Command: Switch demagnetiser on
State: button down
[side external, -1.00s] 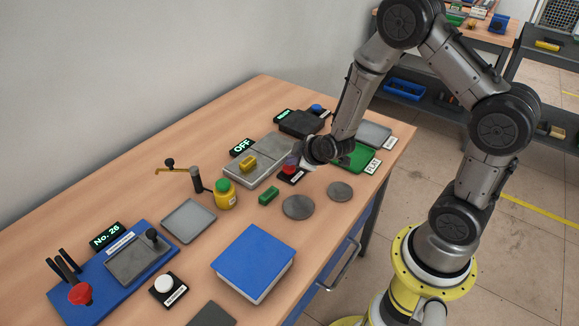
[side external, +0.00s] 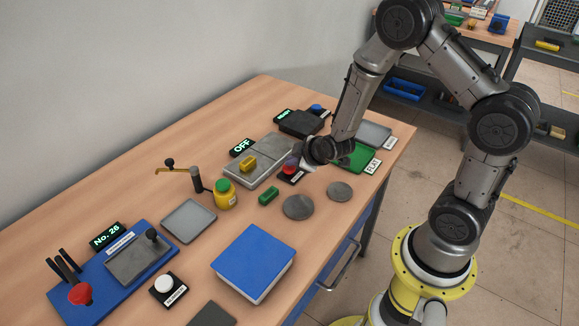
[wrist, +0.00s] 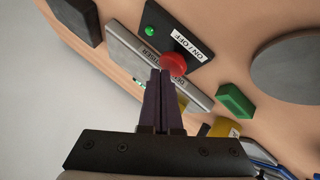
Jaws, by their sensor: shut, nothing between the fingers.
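The demagnetiser is a long grey slab (side external: 281,149) on the bench, and it also shows in the wrist view (wrist: 122,42). Its display (side external: 242,148) reads OFF. The red button also shows in the side view (side external: 289,170). My gripper (wrist: 160,74) is shut and empty, with its fingertips at the edge of the red button. I cannot tell whether they touch it.
A yellow block (side external: 248,163) rests on the slab. A green block (side external: 268,196) and grey discs (side external: 298,207) lie nearer. A dark unit (side external: 301,124) and a green tray (side external: 357,157) stand behind and right. A blue box (side external: 252,262) is at the front.

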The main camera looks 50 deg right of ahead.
aim_at(292, 169)
jog(key=shift+f, duration=0.4)
jog(key=shift+r, duration=0.45)
jog(key=shift+r, duration=3.05)
